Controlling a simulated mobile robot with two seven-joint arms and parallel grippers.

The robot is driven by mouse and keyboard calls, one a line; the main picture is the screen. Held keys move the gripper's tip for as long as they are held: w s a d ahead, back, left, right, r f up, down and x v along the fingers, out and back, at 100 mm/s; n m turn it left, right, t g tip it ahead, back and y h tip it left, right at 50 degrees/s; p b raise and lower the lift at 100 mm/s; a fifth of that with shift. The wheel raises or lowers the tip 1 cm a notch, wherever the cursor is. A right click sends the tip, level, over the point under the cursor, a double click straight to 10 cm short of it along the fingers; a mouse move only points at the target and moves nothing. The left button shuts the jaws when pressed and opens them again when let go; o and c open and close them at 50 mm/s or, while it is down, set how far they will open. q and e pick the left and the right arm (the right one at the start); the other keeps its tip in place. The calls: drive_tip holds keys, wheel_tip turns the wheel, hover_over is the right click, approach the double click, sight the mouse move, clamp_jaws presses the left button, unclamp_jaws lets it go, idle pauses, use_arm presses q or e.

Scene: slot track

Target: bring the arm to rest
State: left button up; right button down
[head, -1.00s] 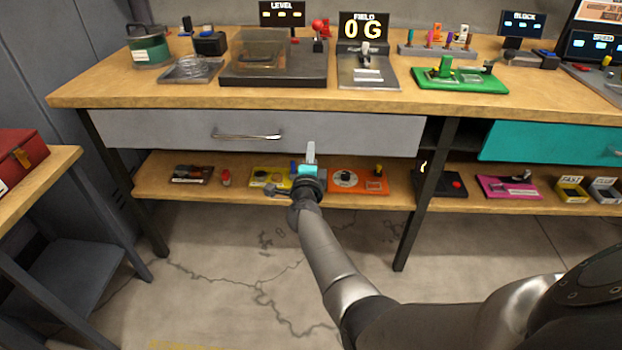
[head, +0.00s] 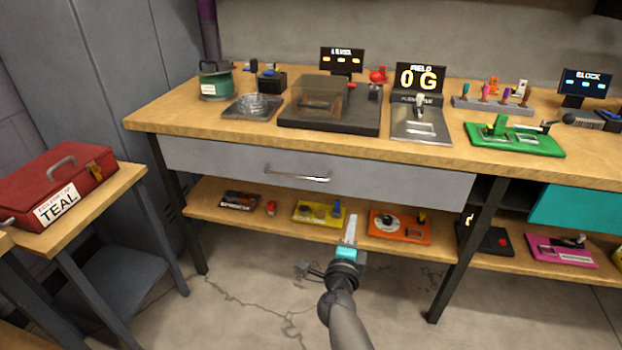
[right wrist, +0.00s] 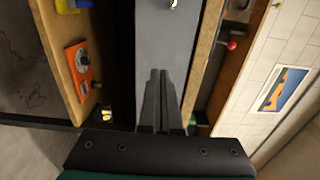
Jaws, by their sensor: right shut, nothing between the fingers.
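My right gripper (head: 351,228) is in front of the workbench's lower shelf in the head view, pointing up and away. Its fingers are together and hold nothing. In the right wrist view the shut fingers (right wrist: 160,92) point toward the grey drawer front (right wrist: 163,50). It appears apart from the bench and shelf. My right arm comes in from the bottom of the head view. My left gripper is not in either view.
The workbench top (head: 180,117) carries a black scale-like unit, a FIELD display (head: 419,80) and a green fixture (head: 515,138). The lower shelf (head: 200,200) holds yellow and orange fixtures (head: 400,227). A red toolbox (head: 60,180) stands at left. Floor before the bench is clear.

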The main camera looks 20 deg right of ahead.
drive_tip(key=s+a+f+n+g+y+p, duration=0.2)
drive_tip(key=s+a+f+n+y, duration=0.35)
drive_tip(key=f+n, duration=0.35)
drive_tip(key=s+a+f+n+g+y+p, duration=0.2)
drive_tip(key=s+a+f+n+y, duration=0.2)
drive_tip(key=s+f+n, duration=0.55)
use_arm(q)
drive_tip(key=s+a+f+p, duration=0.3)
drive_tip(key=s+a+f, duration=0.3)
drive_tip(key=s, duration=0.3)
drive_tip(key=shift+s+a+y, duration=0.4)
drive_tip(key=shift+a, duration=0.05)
use_arm(e)
drive_tip(key=s+d+f+n+g, duration=0.2)
drive_tip(key=s+f+n+g, duration=0.2)
drive_tip(key=s, duration=0.9)
drive_tip(key=s+d+f+n+g, duration=0.2)
drive_tip(key=s+f+n+g, duration=0.2)
drive_tip(key=s+f, duration=0.5)
drive_tip(key=s, duration=0.4)
drive_tip(key=shift+s+f+n+g, duration=0.15)
drive_tip(key=shift+f+n+g, duration=0.1)
drive_tip(key=shift+n+g, duration=0.1)
drive_tip(key=shift+d, duration=0.1)
